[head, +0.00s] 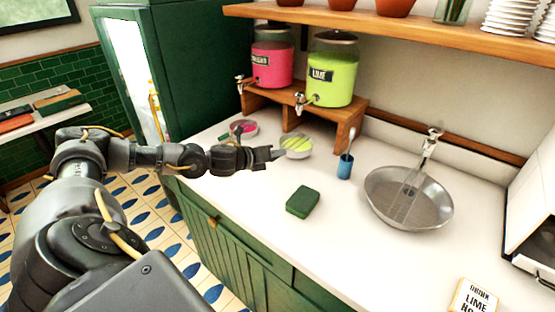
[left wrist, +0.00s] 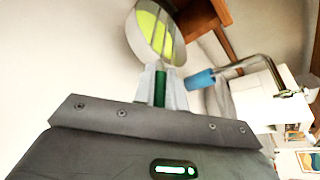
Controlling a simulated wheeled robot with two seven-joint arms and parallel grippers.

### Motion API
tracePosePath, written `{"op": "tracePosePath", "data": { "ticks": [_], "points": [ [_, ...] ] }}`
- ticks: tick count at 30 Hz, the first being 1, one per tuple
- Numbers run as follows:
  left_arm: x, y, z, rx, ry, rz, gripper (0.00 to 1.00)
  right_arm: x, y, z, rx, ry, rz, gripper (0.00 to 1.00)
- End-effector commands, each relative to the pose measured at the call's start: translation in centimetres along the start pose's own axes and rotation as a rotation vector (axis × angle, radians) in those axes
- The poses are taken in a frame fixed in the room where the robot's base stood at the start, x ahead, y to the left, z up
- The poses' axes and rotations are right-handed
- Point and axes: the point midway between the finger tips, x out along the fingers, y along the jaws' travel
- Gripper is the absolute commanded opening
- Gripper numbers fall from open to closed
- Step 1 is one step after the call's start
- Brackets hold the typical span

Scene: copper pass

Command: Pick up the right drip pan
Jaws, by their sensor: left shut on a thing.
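The right drip pan (head: 296,149) is a round metal dish with lime-green liquid or lining in it, in front of the lime dispenser (head: 333,72). It also shows at the top of the left wrist view (left wrist: 176,42). My left gripper (head: 279,154) is at the pan's near left side. In the left wrist view its fingers (left wrist: 161,86) are shut on the pan's green handle, which is mostly hidden between them. I cannot tell whether the pan touches the counter. The left drip pan (head: 243,128), with pink in it, sits further left under the pink dispenser (head: 272,57).
A wooden stand (head: 350,118) holds both dispensers behind the pans. A blue cup (head: 345,168) with a utensil stands right of the pan, a green sponge (head: 302,201) nearer me. A metal basin (head: 408,203) is further right. The white counter (head: 350,240) is clear in front.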

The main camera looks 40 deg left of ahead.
Motion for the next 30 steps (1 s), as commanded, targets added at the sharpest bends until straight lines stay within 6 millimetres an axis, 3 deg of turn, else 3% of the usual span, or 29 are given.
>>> {"op": "tracePosePath", "data": {
  "ticks": [12,30],
  "points": [
    [-5.0,-3.4,1.7,0.003,-0.003,-0.002,0.00,1.2,0.0,0.1,0.000,0.000,0.000,0.36],
    [-11.3,-6.1,0.6,0.001,-0.002,-0.001,0.00,3.5,-0.1,0.3,0.000,0.001,-0.001,0.36]
  ]
}}
